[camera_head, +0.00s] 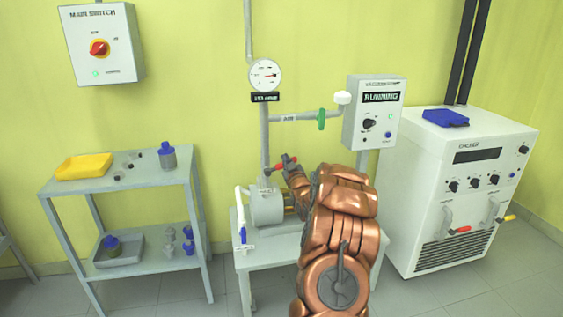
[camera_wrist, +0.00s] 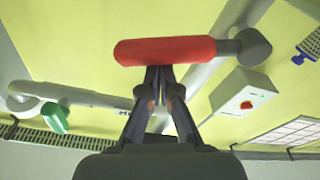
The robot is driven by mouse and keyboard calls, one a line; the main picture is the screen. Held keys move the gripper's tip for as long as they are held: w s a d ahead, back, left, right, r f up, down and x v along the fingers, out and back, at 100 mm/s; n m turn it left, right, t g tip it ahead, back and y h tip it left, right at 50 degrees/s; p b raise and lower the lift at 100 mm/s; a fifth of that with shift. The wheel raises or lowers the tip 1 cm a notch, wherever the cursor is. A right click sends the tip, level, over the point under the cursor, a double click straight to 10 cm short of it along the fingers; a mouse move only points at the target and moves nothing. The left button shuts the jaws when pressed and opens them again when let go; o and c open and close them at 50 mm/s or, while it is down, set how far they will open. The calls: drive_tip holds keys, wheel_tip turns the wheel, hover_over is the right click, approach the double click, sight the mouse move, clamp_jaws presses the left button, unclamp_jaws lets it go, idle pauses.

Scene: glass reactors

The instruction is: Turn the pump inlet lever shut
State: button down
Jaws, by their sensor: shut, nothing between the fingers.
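The red lever (camera_head: 284,162) is on the vertical grey pipe just above the pump (camera_head: 268,207). In the wrist view the red handle (camera_wrist: 165,50) lies nearly level across the picture, joined at its right end to a grey valve body (camera_wrist: 251,47). My gripper (camera_head: 291,168) is at the lever's right end in the head view. In the wrist view its fingertips (camera_wrist: 159,73) are together, just under the middle of the handle. They hold nothing. I cannot tell whether they touch the handle.
A green handle (camera_head: 321,119) is on the side pipe above my arm. A blue lever (camera_head: 243,235) is at the pump's left. A pressure gauge (camera_head: 265,75) tops the pipe. The RUNNING control box (camera_head: 372,112) is at the right. A chiller (camera_head: 455,190) stands further right, a shelf (camera_head: 125,183) left.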

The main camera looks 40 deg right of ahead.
drive_tip(key=f+m, duration=0.1)
drive_tip(key=m+b, duration=0.1)
drive_tip(key=d+f+m, duration=0.1)
drive_tip(key=shift+s+f+h+b, duration=0.3)
drive_tip(key=shift+f+b, duration=0.05)
drive_tip(key=shift+b, duration=0.05)
drive_tip(key=shift+d+f, duration=0.1)
drive_tip(key=shift+f, duration=0.05)
idle(0.3)
drive_tip(key=r, duration=0.4)
drive_tip(key=shift+w+d, duration=0.15)
drive_tip(key=shift+w, duration=0.15)
drive_tip(key=b+v, duration=0.1)
drive_tip(key=v, duration=0.9)
drive_tip(key=shift+r, duration=0.15)
drive_tip(key=shift+w, duration=0.1)
idle(0.3)
